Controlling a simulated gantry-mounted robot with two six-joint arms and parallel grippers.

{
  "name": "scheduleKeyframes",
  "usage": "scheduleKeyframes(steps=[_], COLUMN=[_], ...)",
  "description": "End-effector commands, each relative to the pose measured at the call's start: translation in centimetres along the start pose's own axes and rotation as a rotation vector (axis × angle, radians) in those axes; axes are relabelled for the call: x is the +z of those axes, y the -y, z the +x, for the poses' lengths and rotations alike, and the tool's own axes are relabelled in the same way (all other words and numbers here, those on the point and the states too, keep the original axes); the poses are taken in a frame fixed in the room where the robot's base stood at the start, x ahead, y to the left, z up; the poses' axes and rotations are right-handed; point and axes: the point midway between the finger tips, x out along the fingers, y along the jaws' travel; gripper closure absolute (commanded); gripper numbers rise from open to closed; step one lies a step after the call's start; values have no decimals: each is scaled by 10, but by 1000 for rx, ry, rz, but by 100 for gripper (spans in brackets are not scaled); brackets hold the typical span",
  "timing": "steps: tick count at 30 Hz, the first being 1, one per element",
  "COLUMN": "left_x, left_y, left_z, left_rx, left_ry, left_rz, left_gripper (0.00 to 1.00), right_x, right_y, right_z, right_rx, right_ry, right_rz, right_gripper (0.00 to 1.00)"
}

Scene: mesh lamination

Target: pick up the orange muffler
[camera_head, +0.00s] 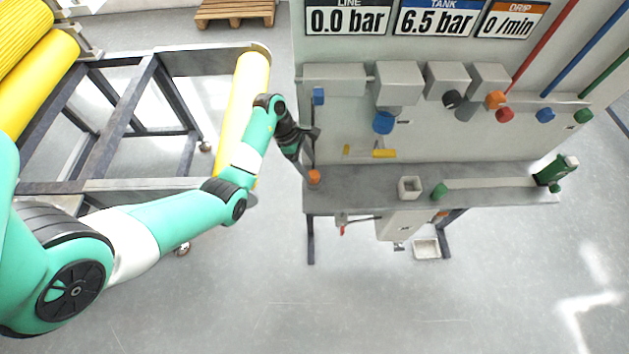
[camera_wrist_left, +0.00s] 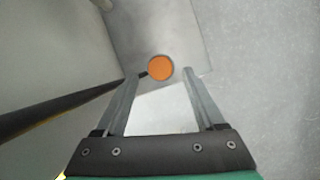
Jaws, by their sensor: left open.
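The orange muffler (camera_head: 314,176) is a small round orange piece at the left end of the grey bench. In the left wrist view it shows as an orange disc (camera_wrist_left: 160,68) seen from above. My left gripper (camera_head: 307,165) points down close to it, just above the bench end. In the wrist view the gripper's two fingers (camera_wrist_left: 161,77) are apart and the disc appears between their tips. I cannot tell whether the fingers reach down around it. Nothing is held. My right gripper is not in view.
The grey bench (camera_head: 375,196) carries a small grey box (camera_head: 410,187) and a green fitting (camera_head: 550,172). The upright panel (camera_head: 345,125) with coloured knobs rises behind. A yellow roll (camera_head: 246,90) on a rack stands left of the bench. The front floor is clear.

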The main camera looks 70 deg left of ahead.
Motion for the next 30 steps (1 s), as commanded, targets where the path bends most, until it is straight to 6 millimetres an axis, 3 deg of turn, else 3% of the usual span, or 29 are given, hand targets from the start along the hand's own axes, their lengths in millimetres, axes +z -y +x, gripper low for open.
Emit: scheduleKeyframes(steps=[5, 14, 22, 30], left_x=[0, -7, -6, -6], left_y=[0, 2, 1, 1], left_z=[6, 52, 55, 54], left_rx=[-1, -2, 1, 1], left_ry=[0, 0, 0, 0], left_rz=[0, 0, 0, 0], left_gripper=[29, 29, 29, 77], right_x=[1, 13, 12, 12], right_y=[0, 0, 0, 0], right_z=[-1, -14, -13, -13], right_rx=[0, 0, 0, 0], right_ry=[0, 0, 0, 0], right_rz=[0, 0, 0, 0], right_gripper=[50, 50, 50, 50])
